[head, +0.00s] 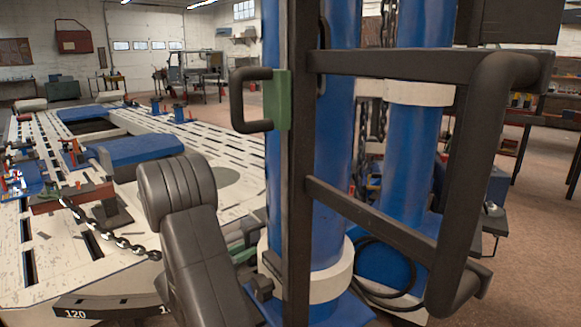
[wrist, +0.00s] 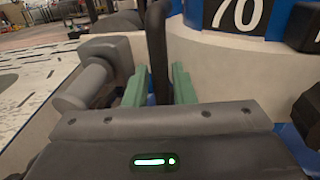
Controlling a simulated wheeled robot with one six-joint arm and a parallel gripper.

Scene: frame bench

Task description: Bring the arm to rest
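My gripper (wrist: 159,85) shows its two green fingers in the wrist view. They stand apart, with a black upright bar (wrist: 157,45) seen between them. A sliver of blue shows beside the bar's lower end, and I cannot tell whether either finger touches it. In the head view my dark grey arm (head: 195,235) rises at the lower middle, left of a blue column (head: 332,220). The gripper itself is mostly hidden there, with only a little green showing low beside the column.
A black frame (head: 296,185) stands close in front of the blue columns, with a green block (head: 282,100) and black handle (head: 237,100) on it. A chain (head: 95,226) lies on the white slotted bench (head: 30,262) at left. Open floor (head: 540,225) shows at right.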

